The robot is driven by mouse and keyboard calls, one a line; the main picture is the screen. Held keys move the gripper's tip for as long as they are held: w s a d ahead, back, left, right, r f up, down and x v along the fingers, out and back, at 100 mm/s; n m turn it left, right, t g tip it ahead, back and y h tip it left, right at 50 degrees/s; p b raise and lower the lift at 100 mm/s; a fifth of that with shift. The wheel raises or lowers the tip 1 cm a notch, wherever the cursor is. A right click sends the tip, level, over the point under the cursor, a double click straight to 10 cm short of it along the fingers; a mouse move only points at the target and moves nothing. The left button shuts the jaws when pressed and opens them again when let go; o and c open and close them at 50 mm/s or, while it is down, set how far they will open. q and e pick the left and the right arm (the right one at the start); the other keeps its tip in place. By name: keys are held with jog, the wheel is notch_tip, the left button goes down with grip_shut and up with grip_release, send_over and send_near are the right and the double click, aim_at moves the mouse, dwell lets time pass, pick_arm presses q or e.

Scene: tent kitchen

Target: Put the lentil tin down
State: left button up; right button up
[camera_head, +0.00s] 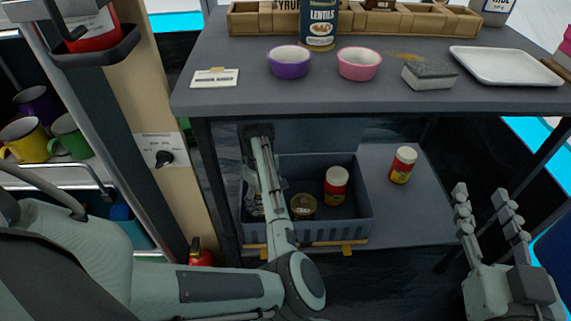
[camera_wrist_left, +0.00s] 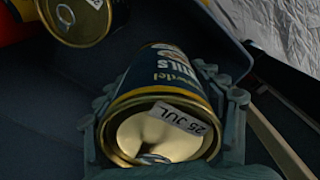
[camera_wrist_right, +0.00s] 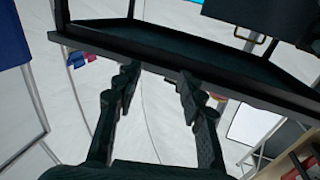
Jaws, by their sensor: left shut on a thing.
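The lentil tin (camera_wrist_left: 160,105) has a dark blue label, a gold rim and a date sticker on its ring-pull lid. My left gripper (camera_wrist_left: 165,100) is shut around it, one finger on each side. In the head view my left arm reaches into the grey crate (camera_head: 345,228) on the lower shelf, with my left gripper (camera_head: 254,198) at the crate's left side; the held tin is mostly hidden there. I cannot tell whether it touches the crate floor. My right gripper (camera_head: 485,205) is open and empty, right of the shelf; it also shows in the right wrist view (camera_wrist_right: 158,85).
In the crate are a gold-lidded tin (camera_head: 303,206) and a red-yellow jar (camera_head: 336,186). Another jar (camera_head: 402,165) stands on the shelf (camera_head: 400,215) right of the crate. The tabletop (camera_head: 300,95) above holds a second lentil tin (camera_head: 318,28), bowls, a sponge and a tray.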

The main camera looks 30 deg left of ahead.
pick_arm(q)
jog(key=shift+r, duration=0.25)
pick_arm(e)
jog(key=shift+d+f, duration=0.2)
jog(key=shift+f, duration=0.15)
pick_arm(q)
jog(key=shift+f, duration=0.1)
pick_arm(e)
jog(key=shift+r, duration=0.1)
